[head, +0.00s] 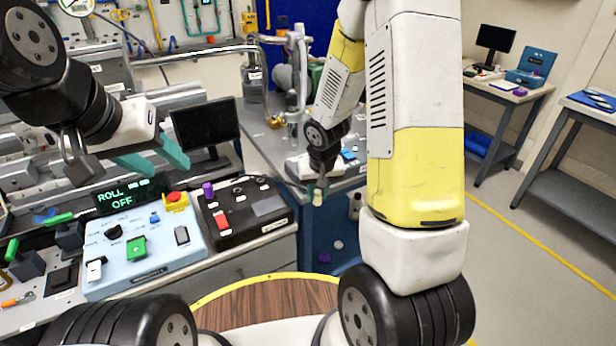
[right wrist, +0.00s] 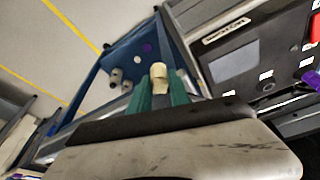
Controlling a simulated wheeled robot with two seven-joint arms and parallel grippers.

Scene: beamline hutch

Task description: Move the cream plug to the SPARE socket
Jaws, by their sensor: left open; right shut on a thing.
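The cream plug (head: 318,199) is between the fingertips of my right gripper (head: 318,188), held in the air to the right of the black panel box (head: 268,208). In the right wrist view the cream plug (right wrist: 158,76) shows at the tips of the teal fingers. The black panel box has a purple plug (head: 208,190), a red switch (head: 222,221) and dark round fittings along its back. Its labels are too small to read, so I cannot tell which is SPARE. My left gripper (head: 166,162) is open and empty above the light-blue control box.
The light-blue control box (head: 150,268) with knobs, a green switch and a red button stands left of the black panel. A dark monitor (head: 205,125) stands behind. A blue cabinet (head: 325,235) is below the right gripper. Open floor lies to the right.

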